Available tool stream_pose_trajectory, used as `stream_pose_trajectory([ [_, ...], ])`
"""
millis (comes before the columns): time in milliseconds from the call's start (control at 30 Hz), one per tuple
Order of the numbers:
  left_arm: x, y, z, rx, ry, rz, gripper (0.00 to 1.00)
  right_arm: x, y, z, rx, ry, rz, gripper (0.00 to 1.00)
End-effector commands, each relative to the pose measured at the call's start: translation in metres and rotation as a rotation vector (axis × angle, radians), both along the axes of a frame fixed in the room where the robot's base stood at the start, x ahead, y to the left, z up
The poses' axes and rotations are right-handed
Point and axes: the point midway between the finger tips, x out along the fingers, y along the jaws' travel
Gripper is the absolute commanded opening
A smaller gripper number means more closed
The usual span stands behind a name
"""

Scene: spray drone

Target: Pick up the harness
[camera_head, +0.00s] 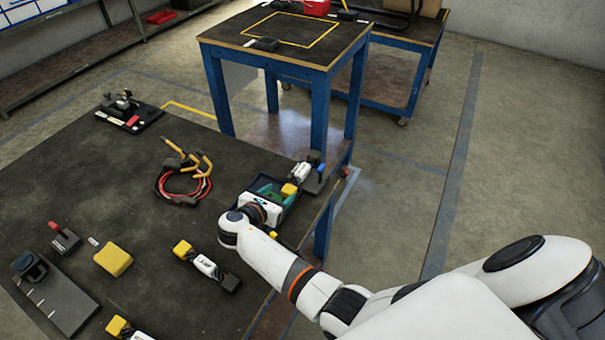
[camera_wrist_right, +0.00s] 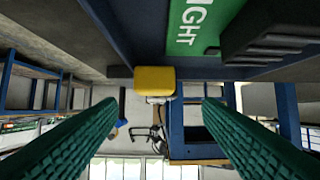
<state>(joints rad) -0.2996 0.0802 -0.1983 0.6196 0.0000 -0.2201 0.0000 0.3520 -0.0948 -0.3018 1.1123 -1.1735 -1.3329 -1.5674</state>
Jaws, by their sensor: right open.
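The harness (camera_head: 184,184) is a loop of red and black cable with several yellow ends. It lies on the dark table in the head view, left of my right gripper and apart from it. My right gripper (camera_head: 277,194) is at the table's right side, over or beside a dark blue tray, and its fingers are partly hidden by my wrist. In the right wrist view its green ribbed fingers (camera_wrist_right: 160,106) are spread, with nothing held between them. A yellow block (camera_wrist_right: 154,80) shows beyond the fingertips. The harness cannot be made out for certain there. My left gripper is not in view.
The dark table (camera_head: 150,225) also bears a yellow block (camera_head: 113,260), a yellow-and-white part (camera_head: 205,265) and a black stand (camera_head: 128,112). A blue-legged workbench (camera_head: 285,40) stands behind. A green label (camera_wrist_right: 195,28) shows close by in the wrist view.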

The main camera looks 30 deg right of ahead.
Motion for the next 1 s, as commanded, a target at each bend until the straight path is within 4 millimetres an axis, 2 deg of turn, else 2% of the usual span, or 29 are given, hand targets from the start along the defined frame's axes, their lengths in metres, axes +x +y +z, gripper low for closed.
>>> stream_pose_trajectory([
  [167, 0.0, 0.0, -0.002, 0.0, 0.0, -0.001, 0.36, 0.005, -0.011, -0.006, 0.001, 0.0, -0.001, 0.6],
  [500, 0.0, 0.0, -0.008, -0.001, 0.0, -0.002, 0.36, 0.022, -0.048, -0.025, 0.001, 0.0, -0.002, 0.6],
  [800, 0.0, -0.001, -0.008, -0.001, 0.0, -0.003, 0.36, 0.024, -0.052, -0.027, 0.002, 0.0, -0.002, 0.6],
  [1000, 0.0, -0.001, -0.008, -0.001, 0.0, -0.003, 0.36, 0.024, -0.051, -0.027, 0.002, 0.0, -0.002, 0.27],
])
